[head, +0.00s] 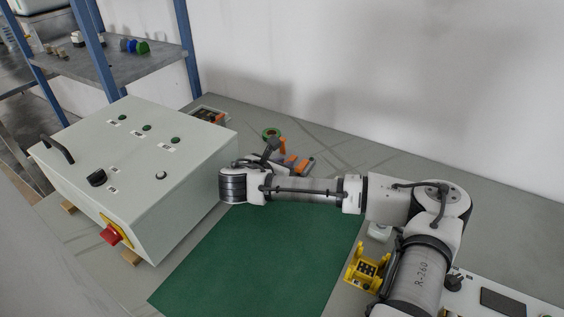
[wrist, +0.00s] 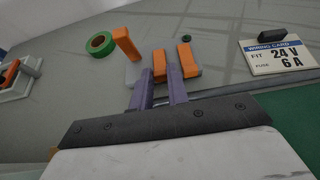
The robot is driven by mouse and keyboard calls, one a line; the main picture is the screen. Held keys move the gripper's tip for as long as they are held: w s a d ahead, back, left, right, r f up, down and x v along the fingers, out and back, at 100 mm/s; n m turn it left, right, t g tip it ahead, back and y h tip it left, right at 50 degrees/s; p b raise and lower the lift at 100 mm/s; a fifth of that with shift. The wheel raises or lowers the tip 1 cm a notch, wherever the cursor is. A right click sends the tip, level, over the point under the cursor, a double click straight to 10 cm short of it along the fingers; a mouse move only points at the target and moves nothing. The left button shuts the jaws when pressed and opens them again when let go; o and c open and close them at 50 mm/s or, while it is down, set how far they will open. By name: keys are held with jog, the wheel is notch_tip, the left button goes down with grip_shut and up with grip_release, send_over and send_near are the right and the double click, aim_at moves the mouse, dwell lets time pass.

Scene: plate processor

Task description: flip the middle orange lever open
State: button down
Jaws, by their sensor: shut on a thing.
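The lever connector is a small light-grey block (wrist: 133,73) on the grey bench in the wrist view, with three orange levers. Its left lever (wrist: 126,43) stands raised. The middle orange lever (wrist: 158,62) sits low between the two purple fingers of my gripper (wrist: 160,74), which is shut on it. The right orange lever (wrist: 188,60) lies low just right of the fingers.
A green tape roll (wrist: 102,43) lies behind the levers. A grey control box (head: 135,170) is left of my arm; a green mat (head: 260,255) lies clear in front.

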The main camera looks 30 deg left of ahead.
aim_at(295, 156)
jog(key=r+g+p, duration=0.1)
jog(key=p, duration=0.2)
jog(key=r+g+p, duration=0.1)
jog(key=g+p, duration=0.1)
jog(key=p, duration=0.1)
jog(key=shift+w+r, duration=0.35)
jog(key=shift+w, duration=0.05)
jog(key=g+p, duration=0.1)
jog(key=p, duration=0.1)
jog(key=w+r+g+p, duration=0.1)
jog(key=g+p, duration=0.1)
jog(key=p, duration=0.1)
jog(key=shift+w+r+g, duration=0.15)
jog(key=shift+w+g, duration=0.15)
jog(key=w+g+p, duration=0.1)
jog(key=g, duration=0.1)
jog(key=w+g+p, duration=0.1)
jog(key=shift+a+r+g, duration=0.15)
jog(key=shift+r+g, duration=0.05)
jog(key=shift+g, duration=0.2)
jog(key=shift+w+r+g+h+b, duration=0.1)
jog(key=shift+w+g+h+b, duration=0.1)
jog(key=shift+w+g, duration=0.8)
jog(key=shift+w+r+g+h+b, duration=0.15)
jog(key=shift+w+g, duration=0.35)
jog(key=shift+g, duration=1)
jog(key=c, duration=1.6)
grip_release()
jog(key=shift+w, duration=0.1)
jog(key=shift+c, duration=0.2)
